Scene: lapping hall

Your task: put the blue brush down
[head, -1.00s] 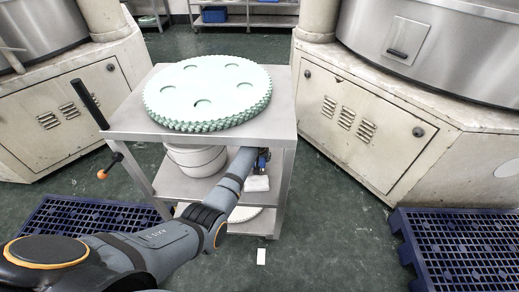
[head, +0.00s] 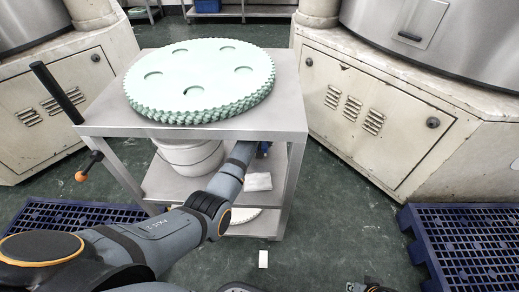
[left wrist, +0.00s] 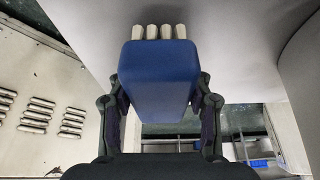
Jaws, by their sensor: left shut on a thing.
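My left arm comes in from the left and reaches under the cart's green-loaded top. In the left wrist view, my left gripper (left wrist: 160,112) is shut on the blue brush (left wrist: 160,75), a blue block with pale bristles. The bristle ends are close to a grey metal surface; I cannot tell if they touch it. In the head view the cart top hides most of this gripper, and only a little blue shows past the arm. My right gripper (head: 368,288) just shows at the bottom edge, too cut off to judge its jaws.
The metal cart (head: 285,115) carries a pale green toothed disc (head: 215,75) on top. Blue pallets (head: 465,250) lie on both sides. Cream machine cabinets (head: 400,125) flank the cart.

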